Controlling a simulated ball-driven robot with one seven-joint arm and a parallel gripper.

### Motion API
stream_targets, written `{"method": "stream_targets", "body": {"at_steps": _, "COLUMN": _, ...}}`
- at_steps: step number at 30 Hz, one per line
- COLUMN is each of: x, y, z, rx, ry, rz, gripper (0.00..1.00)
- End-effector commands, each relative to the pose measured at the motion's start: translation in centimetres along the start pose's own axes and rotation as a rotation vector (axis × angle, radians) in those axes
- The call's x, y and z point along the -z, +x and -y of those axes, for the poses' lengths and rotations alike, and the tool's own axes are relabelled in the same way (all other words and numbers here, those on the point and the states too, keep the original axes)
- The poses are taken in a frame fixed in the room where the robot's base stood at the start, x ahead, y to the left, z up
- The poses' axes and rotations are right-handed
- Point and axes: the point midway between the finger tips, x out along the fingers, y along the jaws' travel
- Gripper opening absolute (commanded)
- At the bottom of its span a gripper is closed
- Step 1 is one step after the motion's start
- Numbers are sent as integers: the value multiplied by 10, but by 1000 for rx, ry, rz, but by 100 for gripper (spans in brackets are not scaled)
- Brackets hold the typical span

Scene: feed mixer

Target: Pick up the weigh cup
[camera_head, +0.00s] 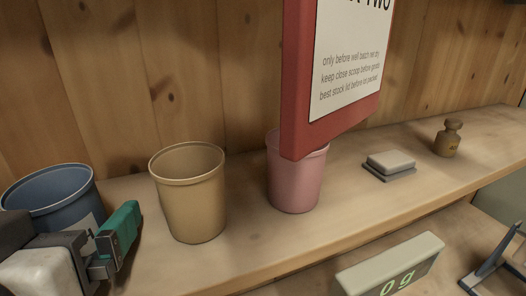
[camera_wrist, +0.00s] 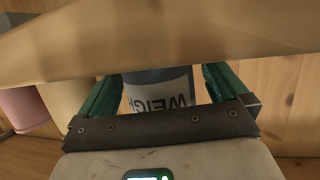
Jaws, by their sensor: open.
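The weigh cup is the dark blue cup (camera_head: 48,190) at the far left of the shelf in the head view, upright, its lower part hidden behind my gripper (camera_head: 108,238). A pale label shows on its side. In the wrist view the blue cup (camera_wrist: 158,76) appears between the two green finger pads of my gripper (camera_wrist: 160,88), with a white label whose letters begin "WEIG", seen turned over. My gripper is open, with one finger on each side of the cup in that view. I cannot tell whether the pads touch it.
A tan cup (camera_head: 190,195) stands just right of my gripper, then a pink cup (camera_head: 295,182) partly behind a red-framed sign (camera_head: 299,80). Farther right are a grey block (camera_head: 391,161) and a brass weight (camera_head: 448,138). A scale display (camera_head: 390,268) is below the shelf (camera_head: 250,243).

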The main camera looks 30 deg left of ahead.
Motion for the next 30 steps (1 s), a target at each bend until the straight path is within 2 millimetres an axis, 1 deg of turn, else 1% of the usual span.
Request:
{"method": "stream_targets", "body": {"at_steps": 2, "x": 0, "y": 0, "z": 0, "rx": 0, "ry": 0, "rz": 0, "gripper": 100}}
{"method": "stream_targets", "body": {"at_steps": 3, "x": 0, "y": 0, "z": 0, "rx": 0, "ry": 0, "rz": 0, "gripper": 98}}
{"method": "stream_targets", "body": {"at_steps": 19, "x": 0, "y": 0, "z": 0, "rx": 0, "ry": 0, "rz": 0, "gripper": 47}}
{"method": "stream_targets", "body": {"at_steps": 20, "x": 0, "y": 0, "z": 0, "rx": 0, "ry": 0, "rz": 0, "gripper": 46}}
{"method": "stream_targets", "body": {"at_steps": 30, "x": 3, "y": -1, "z": 0, "rx": -1, "ry": 1, "rz": 0, "gripper": 46}}
